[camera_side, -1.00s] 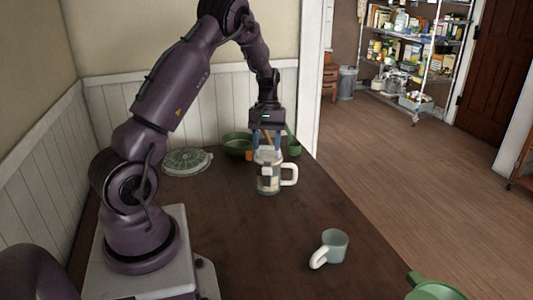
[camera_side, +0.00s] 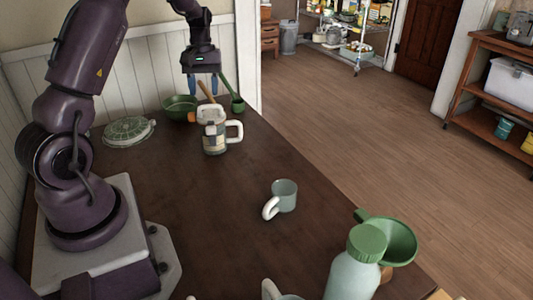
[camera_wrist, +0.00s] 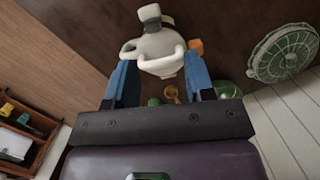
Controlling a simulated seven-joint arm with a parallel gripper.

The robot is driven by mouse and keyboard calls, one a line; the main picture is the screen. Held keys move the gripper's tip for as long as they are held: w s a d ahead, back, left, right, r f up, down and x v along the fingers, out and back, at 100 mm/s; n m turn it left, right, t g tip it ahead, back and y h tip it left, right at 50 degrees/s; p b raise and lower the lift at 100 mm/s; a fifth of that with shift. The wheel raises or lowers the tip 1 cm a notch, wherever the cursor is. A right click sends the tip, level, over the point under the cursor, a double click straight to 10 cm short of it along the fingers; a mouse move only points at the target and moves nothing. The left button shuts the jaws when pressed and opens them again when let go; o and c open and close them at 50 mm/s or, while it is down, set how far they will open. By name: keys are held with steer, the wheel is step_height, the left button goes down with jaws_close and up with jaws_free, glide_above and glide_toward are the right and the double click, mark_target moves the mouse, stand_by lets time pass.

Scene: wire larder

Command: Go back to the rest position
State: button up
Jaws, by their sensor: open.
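My gripper (camera_side: 203,90) is open and empty, with blue fingers pointing down. It hangs above the far part of the dark table (camera_side: 190,220). In the wrist view the pale top and handle of the mug (camera_wrist: 160,45) appear beyond the two fingers (camera_wrist: 160,70).
A green bowl (camera_side: 180,107), a green ladle-like item (camera_side: 238,104) and a green round lattice lid (camera_side: 129,132) lie at the far end.

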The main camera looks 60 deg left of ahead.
steer(key=s+d+r+m+t, duration=0.2)
steer(key=s+d+r+m, duration=0.1)
steer(key=d, duration=0.7)
steer(key=s+d+r+m+t+y, duration=0.1)
steer(key=s+d+r+m+t, duration=0.1)
steer(key=s+d+r+m, duration=0.2)
steer(key=s+d+r+m+t+y, duration=0.1)
steer(key=s+d+r+m, duration=0.3)
steer(key=d+r, duration=0.4)
steer(key=d+m+t, duration=0.1)
steer(key=d, duration=0.6)
steer(key=shift+d+m+t, duration=0.3)
steer(key=shift+m, duration=0.1)
steer(key=shift+s+r, duration=0.1)
